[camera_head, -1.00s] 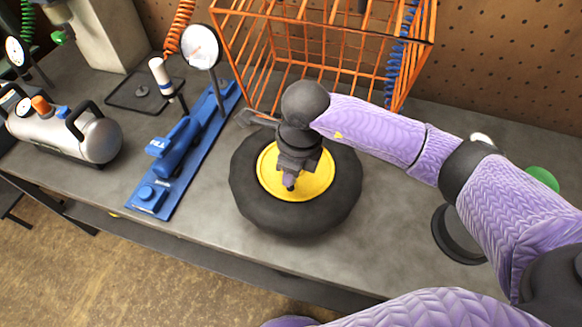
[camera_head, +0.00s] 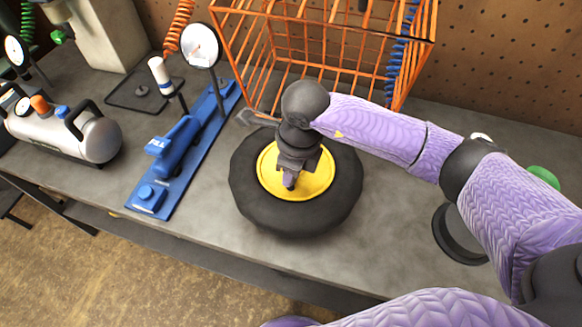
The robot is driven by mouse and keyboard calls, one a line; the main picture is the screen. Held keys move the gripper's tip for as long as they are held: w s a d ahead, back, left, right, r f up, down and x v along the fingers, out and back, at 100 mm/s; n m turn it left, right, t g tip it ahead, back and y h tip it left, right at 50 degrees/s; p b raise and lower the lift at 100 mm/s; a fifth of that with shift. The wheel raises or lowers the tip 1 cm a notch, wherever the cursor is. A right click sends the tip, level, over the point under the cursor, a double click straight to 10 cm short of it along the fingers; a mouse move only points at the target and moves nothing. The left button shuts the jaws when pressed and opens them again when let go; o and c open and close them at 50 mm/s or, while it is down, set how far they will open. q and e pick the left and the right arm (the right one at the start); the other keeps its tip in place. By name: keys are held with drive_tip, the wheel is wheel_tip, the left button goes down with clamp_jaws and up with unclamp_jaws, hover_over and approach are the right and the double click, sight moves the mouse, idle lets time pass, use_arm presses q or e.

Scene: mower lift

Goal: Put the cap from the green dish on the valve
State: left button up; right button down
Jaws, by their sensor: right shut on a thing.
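A black tire with a yellow hub (camera_head: 316,183) lies flat on the grey bench. My right gripper (camera_head: 289,180) points down over the hub, with its fingertips near the middle of the yellow. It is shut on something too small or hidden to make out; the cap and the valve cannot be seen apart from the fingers. A green dish (camera_head: 543,177) shows in part at the right, behind my right arm. My left gripper is not in view.
An orange wire cage (camera_head: 330,50) stands behind the tire. A blue pump (camera_head: 175,150) with a gauge (camera_head: 201,45) stands to its left, and a silver compressor (camera_head: 85,135) farther left. A dark round thing (camera_head: 455,238) sits at the right. Bare bench lies in front of the tire.

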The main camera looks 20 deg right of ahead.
drive_tip(key=shift+f+b, duration=0.95)
drive_tip(key=shift+f, duration=0.25)
idle(0.3)
drive_tip(key=shift+c, duration=0.4)
unclamp_jaws()
drive_tip(key=shift+r, duration=0.1)
drive_tip(key=shift+r+p, duration=2.95)
drive_tip(key=shift+r, duration=0.85)
drive_tip(key=shift+f, duration=0.1)
